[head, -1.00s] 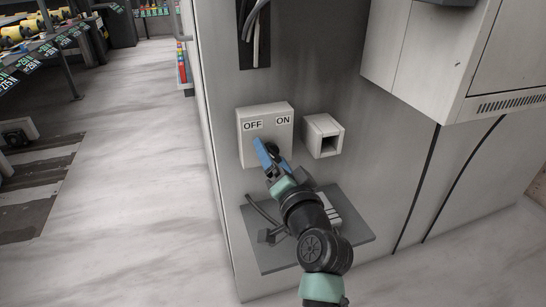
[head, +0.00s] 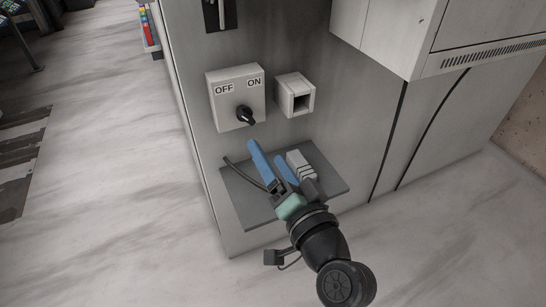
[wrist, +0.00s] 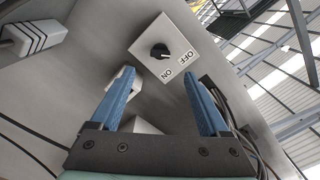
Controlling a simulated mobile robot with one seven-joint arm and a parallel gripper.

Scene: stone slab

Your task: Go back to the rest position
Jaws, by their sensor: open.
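My gripper (head: 270,165) has blue fingers that are spread apart with nothing between them. In the head view it is in front of the cabinet, below the switch box and over the grey shelf. The white switch box (head: 222,110) is marked OFF and ON and carries a black rotary knob (head: 245,115). The knob is clear of the fingers. In the wrist view the gripper (wrist: 163,90) shows both fingers apart, and the switch box (wrist: 185,52) with its knob (wrist: 159,50) lies beyond them.
A white square socket (head: 296,95) is on the cabinet (head: 350,140) right of the switch box. A large box (head: 390,40) juts out at upper right. Open floor (head: 110,170) lies left.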

